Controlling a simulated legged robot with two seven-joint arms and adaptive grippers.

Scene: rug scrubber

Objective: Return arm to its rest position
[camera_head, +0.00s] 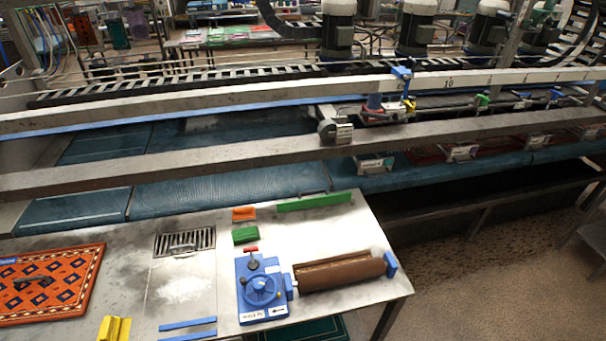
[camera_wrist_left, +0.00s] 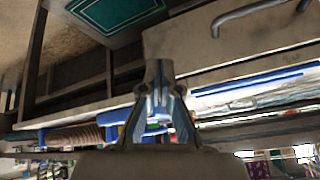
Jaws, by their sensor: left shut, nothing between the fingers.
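My left gripper (camera_wrist_left: 158,98) shows in the middle of the left wrist view, with its fingers together and nothing between them. It appears apart from the objects around it. Neither of my arms shows in the head view, and my right gripper is in neither view. The metal worktable (camera_head: 215,222) holds a blue machine (camera_head: 260,287) with a handwheel and a brown roller (camera_head: 340,272) beside it. The roller also shows at the lower left of the left wrist view (camera_wrist_left: 82,137).
An orange patterned rug (camera_head: 50,285) lies at the table's left. A yellow block (camera_head: 114,328), blue strips (camera_head: 188,324), a green block (camera_head: 245,234), an orange block (camera_head: 243,213) and a long green bar (camera_head: 315,202) lie on the table. Metal rails (camera_head: 230,150) cross behind it. Floor (camera_head: 480,280) is open at right.

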